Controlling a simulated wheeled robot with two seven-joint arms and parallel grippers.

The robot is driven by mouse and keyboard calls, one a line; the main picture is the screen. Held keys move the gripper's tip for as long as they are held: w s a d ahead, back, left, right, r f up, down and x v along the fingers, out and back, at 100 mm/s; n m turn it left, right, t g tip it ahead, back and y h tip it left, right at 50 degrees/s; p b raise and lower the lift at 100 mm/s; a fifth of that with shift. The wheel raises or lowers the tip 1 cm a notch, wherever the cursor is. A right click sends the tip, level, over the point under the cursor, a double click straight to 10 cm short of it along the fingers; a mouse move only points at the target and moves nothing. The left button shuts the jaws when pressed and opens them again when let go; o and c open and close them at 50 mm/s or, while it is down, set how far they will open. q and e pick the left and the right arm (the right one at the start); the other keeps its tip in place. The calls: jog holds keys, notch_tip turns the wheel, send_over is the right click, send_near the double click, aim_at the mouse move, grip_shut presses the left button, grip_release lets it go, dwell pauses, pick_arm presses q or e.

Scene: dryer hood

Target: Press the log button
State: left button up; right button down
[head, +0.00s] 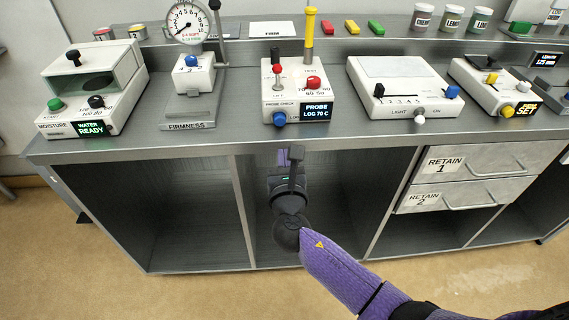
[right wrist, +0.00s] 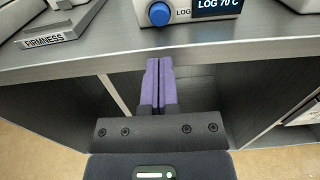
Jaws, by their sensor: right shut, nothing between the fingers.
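The probe check unit (head: 297,95) is a white box on the counter with a red knob, a red-tipped lever and a display reading "PROBE LOG 70 C". The blue log button (head: 279,118) is on its front face, at the lower left. It also shows at the top of the right wrist view (right wrist: 159,13), beside the letters "LOG". My right gripper (head: 283,157) is in front of the counter, just below its front edge. Its purple fingers (right wrist: 158,82) are together and empty, apart from the button and pointing towards the counter edge below it. My left gripper is not in view.
The counter's front edge (right wrist: 225,52) lies between my fingers and the button. The firmness gauge (head: 190,80) stands left of the probe unit and a light box (head: 400,85) stands right. Open shelf bays are below. Retain drawers (head: 485,165) are at the right.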

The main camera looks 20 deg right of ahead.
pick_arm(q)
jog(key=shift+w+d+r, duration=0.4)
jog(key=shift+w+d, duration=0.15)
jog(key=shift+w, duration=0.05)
pick_arm(e)
jog(key=v, duration=0.3)
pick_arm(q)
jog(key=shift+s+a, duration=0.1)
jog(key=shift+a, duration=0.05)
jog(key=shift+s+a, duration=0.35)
